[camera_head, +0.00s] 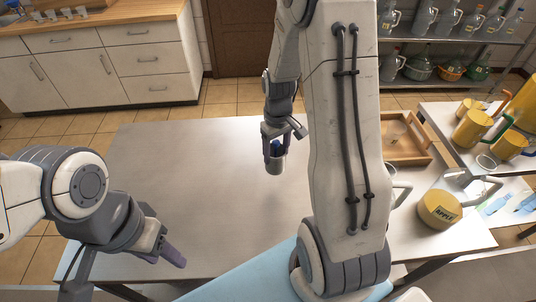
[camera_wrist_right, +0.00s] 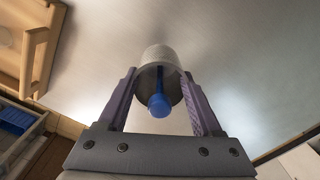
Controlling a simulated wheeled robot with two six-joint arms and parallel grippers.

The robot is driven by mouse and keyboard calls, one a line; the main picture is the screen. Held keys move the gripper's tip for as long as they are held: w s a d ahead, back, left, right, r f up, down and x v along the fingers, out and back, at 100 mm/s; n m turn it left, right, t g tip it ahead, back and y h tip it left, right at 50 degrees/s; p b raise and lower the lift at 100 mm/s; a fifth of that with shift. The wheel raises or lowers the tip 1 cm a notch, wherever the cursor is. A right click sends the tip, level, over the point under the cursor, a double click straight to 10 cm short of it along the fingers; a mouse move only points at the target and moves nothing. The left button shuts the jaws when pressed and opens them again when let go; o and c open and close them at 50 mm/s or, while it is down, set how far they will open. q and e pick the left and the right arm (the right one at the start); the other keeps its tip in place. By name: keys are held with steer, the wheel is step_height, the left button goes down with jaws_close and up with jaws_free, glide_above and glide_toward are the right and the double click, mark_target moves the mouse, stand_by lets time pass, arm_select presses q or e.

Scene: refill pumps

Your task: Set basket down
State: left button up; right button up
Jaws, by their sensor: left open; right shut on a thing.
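My right gripper (camera_head: 274,150) is shut on a small pale grey, cup-shaped basket (camera_head: 276,166) with a blue stem and round blue knob. It holds this above the steel table (camera_head: 190,170), and no contact with the table shows. In the right wrist view, the basket (camera_wrist_right: 165,62) sits between the purple fingers of the right gripper (camera_wrist_right: 163,88), its blue knob towards the camera. My left gripper (camera_head: 170,255) is open and empty over the table's front left part.
The middle and left of the table are bare. A wooden tray (camera_head: 432,157) and a yellow tub labelled APPLE (camera_head: 437,209) stand at the right. Yellow jugs (camera_head: 472,130) stand on a side table. My right arm hides part of the table.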

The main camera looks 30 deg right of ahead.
steer(key=w+f+p, duration=0.1)
steer(key=w+f, duration=0.1)
steer(key=w+f+p, duration=0.1)
steer(key=w+f, duration=0.1)
steer(key=f, duration=0.1)
steer(key=w+d+f+p, duration=0.1)
steer(key=w+f, duration=0.2)
steer(key=shift+f, duration=0.1)
steer(key=shift+f+b, duration=0.2)
steer(key=shift+b, duration=0.1)
steer(key=o, duration=1.4)
steer(key=shift+r, duration=0.15)
